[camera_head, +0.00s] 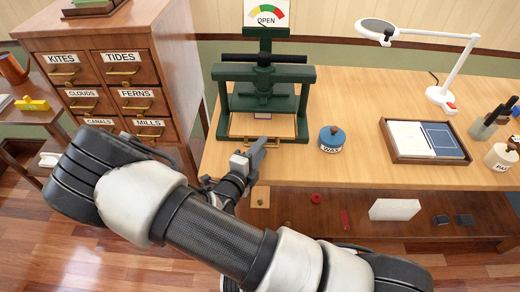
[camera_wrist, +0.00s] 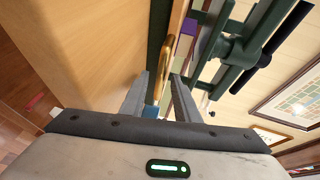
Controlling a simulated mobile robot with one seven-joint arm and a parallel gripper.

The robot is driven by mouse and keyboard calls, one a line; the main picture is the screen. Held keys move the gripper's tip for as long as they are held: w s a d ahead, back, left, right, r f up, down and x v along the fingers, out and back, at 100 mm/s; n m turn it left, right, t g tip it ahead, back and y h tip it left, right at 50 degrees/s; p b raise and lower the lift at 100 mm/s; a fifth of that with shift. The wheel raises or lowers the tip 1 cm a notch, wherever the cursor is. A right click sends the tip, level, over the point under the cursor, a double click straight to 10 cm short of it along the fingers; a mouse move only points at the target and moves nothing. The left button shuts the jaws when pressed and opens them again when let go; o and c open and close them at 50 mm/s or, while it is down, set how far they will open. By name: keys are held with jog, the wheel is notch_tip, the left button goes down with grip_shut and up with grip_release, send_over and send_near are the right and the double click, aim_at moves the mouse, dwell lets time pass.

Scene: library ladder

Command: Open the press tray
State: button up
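The green press (camera_head: 264,88) stands upright on the wooden table, with a gauge (camera_head: 266,14) reading OPEN above it. Its tray (camera_head: 277,126) lies low between the uprights, with a brass handle along its front edge. In the wrist view, the brass handle (camera_wrist: 166,55) runs up from between my fingertips. My gripper (camera_head: 259,147) is in front of the tray, close to the handle. In the wrist view, my gripper (camera_wrist: 160,78) has its two fingers apart, with the handle showing in the gap. I cannot tell whether either finger touches it.
A blue WAX jar (camera_head: 332,139) stands right of the press. Farther right are a shallow tray (camera_head: 428,159) holding white and blue sheets, and a white lamp (camera_head: 441,97). A labelled drawer cabinet (camera_head: 173,75) stands close on the left. Table space right of the press is partly clear.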

grip_shut()
jog(key=shift+s, duration=0.15)
jog(key=s+p, duration=0.4)
jog(key=s, duration=1.2)
jog(key=shift+a, duration=0.3)
jog(key=shift+s, duration=0.1)
grip_release()
jog(key=shift+s, duration=0.1)
